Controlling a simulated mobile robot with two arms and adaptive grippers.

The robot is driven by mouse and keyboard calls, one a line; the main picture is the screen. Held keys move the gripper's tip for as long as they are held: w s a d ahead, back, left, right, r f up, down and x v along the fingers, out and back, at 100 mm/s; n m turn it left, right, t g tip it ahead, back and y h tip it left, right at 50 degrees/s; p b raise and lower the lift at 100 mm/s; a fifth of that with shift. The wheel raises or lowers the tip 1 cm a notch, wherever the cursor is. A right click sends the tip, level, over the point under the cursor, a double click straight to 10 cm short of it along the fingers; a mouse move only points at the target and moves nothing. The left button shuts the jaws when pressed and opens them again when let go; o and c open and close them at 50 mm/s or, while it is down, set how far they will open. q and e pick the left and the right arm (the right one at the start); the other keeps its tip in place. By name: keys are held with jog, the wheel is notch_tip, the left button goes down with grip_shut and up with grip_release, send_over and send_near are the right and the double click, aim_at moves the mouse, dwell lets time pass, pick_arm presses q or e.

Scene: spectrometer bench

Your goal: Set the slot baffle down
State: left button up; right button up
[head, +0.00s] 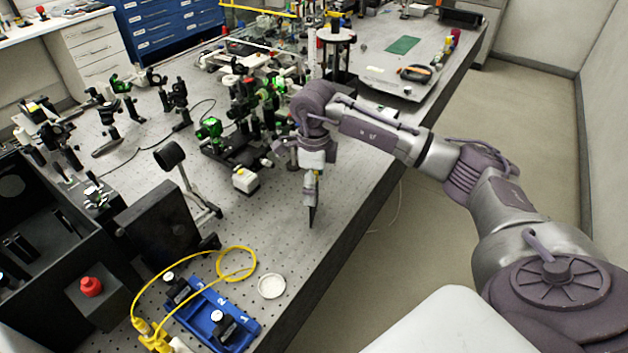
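A black upright plate (158,229), which may be the slot baffle, stands on the perforated bench beside the open black enclosure. No slot can be made out in it. My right gripper (312,218) points down over the bench near its right edge, to the right of the plate and well apart from it. Its fingers show as one thin dark shape, so their opening is unclear. Nothing clearly shows between them. My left gripper is not in view.
The black enclosure (38,245) and a red-knobbed box (91,287) are at the left. A blue tray (212,318), yellow cable (237,250) and white dish (271,286) are in front. Optic mounts (240,125) crowd the bench behind. The bench around my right gripper is mostly bare.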

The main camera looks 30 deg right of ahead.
jog(key=shift+f, duration=0.2)
jog(key=o, duration=0.8)
jog(key=shift+r, duration=0.1)
notch_tip(320, 180, up, 12)
jog(key=b, duration=0.2)
jog(key=shift+f+b, duration=0.25)
jog(key=shift+b, duration=0.05)
jog(key=shift+r, duration=0.45)
